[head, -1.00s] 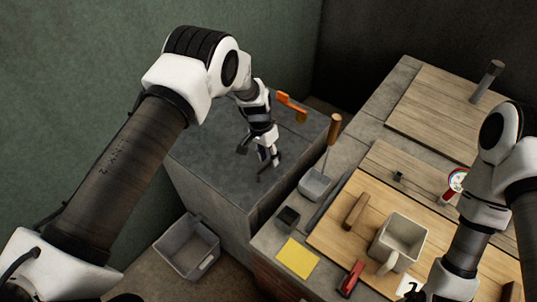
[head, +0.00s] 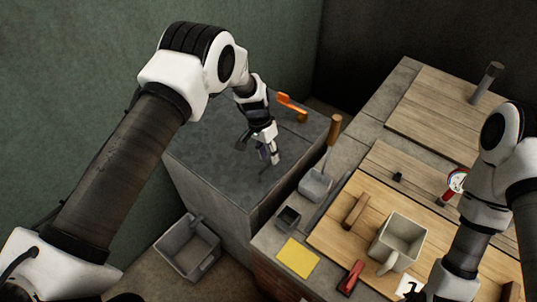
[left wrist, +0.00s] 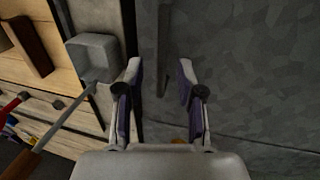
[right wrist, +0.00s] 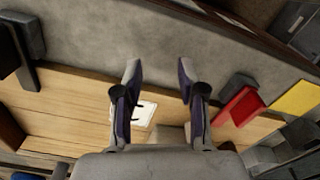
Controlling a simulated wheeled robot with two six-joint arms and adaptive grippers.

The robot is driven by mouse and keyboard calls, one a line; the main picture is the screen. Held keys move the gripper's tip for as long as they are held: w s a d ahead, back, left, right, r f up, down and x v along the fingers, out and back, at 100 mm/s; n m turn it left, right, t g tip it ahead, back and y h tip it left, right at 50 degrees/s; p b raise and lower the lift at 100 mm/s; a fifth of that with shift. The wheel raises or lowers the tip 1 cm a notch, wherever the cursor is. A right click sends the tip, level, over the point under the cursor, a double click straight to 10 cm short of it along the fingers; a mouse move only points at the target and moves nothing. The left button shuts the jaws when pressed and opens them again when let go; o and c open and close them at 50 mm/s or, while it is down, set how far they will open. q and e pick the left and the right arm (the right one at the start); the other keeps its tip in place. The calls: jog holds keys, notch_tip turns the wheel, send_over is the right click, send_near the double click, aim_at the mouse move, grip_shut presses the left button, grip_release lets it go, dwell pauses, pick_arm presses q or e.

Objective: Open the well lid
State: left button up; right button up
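The well is a large grey block (head: 190,162) left of the worktop, and its grey mottled metal lid (head: 205,130) lies flat and closed on top. A thin dark bar handle (head: 264,168) shows on the lid, partly hidden by my left gripper (head: 268,160). In the left wrist view the handle (left wrist: 163,50) lies ahead of my left gripper (left wrist: 160,75), between the lines of its two spread fingers, with nothing held. My right gripper (right wrist: 160,75) is open and empty above the worktop; the head view cuts it off.
An orange-handled brush (head: 292,105) lies at the lid's back edge. A mug (head: 398,240), yellow pad (head: 297,257) and red item (head: 350,277) lie nearby. A grey bin (head: 187,248) stands on the floor.

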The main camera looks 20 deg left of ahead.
pick_arm(q)
jog(key=v, duration=1.2)
jog(key=shift+w, duration=0.1)
